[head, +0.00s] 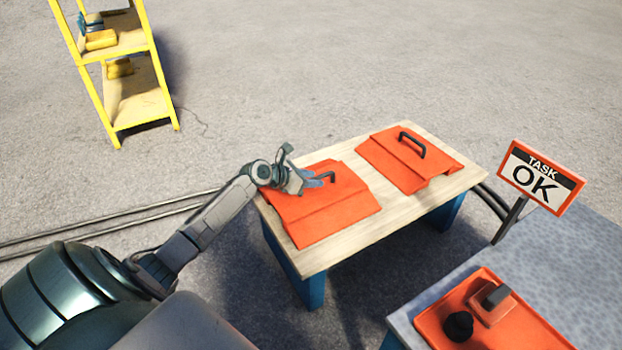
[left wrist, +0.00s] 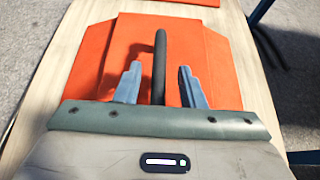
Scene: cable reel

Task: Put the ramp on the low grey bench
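Two orange ramps, each with a black handle, lie on a wooden-topped table (head: 350,245) with blue legs. My left gripper (head: 308,170) is over the near ramp (head: 325,215), at its handle (head: 331,177). In the left wrist view, the open fingers (left wrist: 160,70) stand on either side of the handle (left wrist: 160,45), with a gap on both sides. The same ramp (left wrist: 205,60) lies flat below them. The far ramp (head: 430,172) lies apart, to the right. A grey-topped bench (head: 590,260) stands at the lower right. My right gripper is not in view.
An orange tray (head: 540,335) with a black knob-like item (head: 459,326) and an orange block (head: 492,307) sits on the grey top. A "TASK OK" sign (head: 541,178) rises beside it. A yellow shelf (head: 145,110) stands at the back left. Dark cables (head: 110,220) run along the floor.

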